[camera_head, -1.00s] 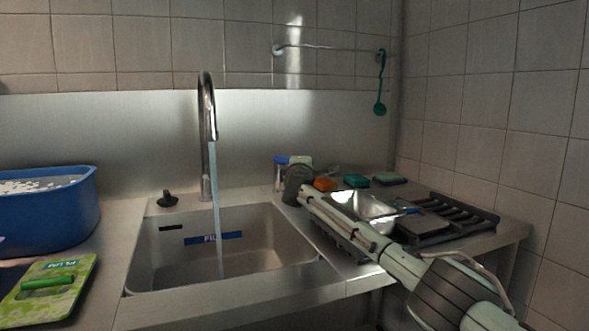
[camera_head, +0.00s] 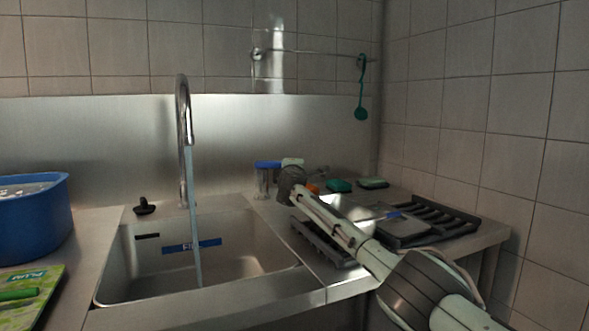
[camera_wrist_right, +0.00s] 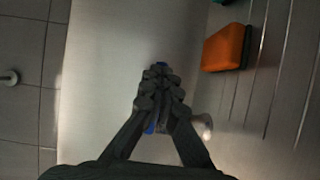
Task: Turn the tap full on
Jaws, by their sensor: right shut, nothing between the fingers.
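The tap (camera_head: 183,130) is a tall curved metal spout behind the sink (camera_head: 240,262). A stream of water (camera_head: 195,220) runs from its mouth into the basin. A small black knob-like piece (camera_head: 144,205) sits on the counter left of the tap's foot; I cannot tell whether it is the tap's handle. My right gripper (camera_head: 287,183) is right of the tap, apart from it, in front of the jars and sponges. In the wrist view its fingers (camera_wrist_right: 160,85) are shut and empty, with a bit of blue behind them. My left gripper is out of view.
A blue-lidded jar (camera_head: 264,178) stands beside my right gripper. An orange sponge (camera_wrist_right: 224,48) and green sponges (camera_head: 339,185) lie behind. Counter between tap and jar is clear.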

